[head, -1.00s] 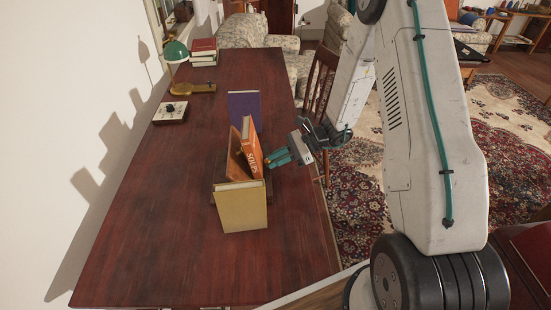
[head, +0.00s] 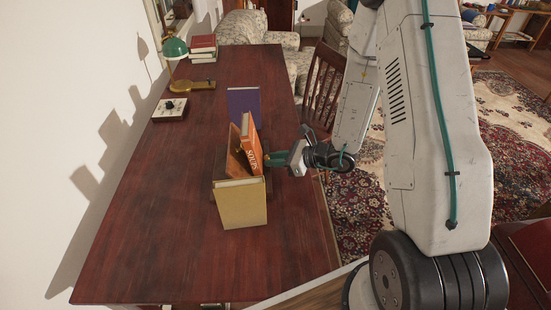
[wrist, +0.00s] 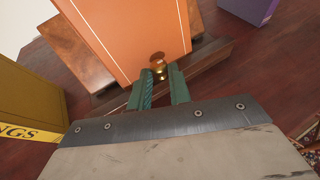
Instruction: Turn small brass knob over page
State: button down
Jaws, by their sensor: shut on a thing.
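A small brass knob (wrist: 160,70) shows in the wrist view, low at the near edge of an orange book. My gripper (wrist: 160,80) has its two green fingers shut on the knob, one on each side. In the head view my gripper (head: 268,159) reaches in from the right to the side of the orange book (head: 252,147), and the knob is hidden there. The orange book leans upright in a wooden stand (wrist: 190,78). No page can be made out clearly.
A yellow book (head: 241,204) stands in front and a purple book (head: 242,101) behind. Farther back are a box with a dial (head: 170,110), a green lamp (head: 174,48) and stacked books (head: 202,45). The left of the desk (head: 150,210) is clear.

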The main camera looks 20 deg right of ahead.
dwell(0.4)
jog(key=c, duration=1.3)
grip_release()
jog(key=v, duration=0.7)
jog(key=shift+s+d+r, duration=0.15)
jog(key=shift+s+d, duration=0.1)
jog(key=shift+s, duration=0.05)
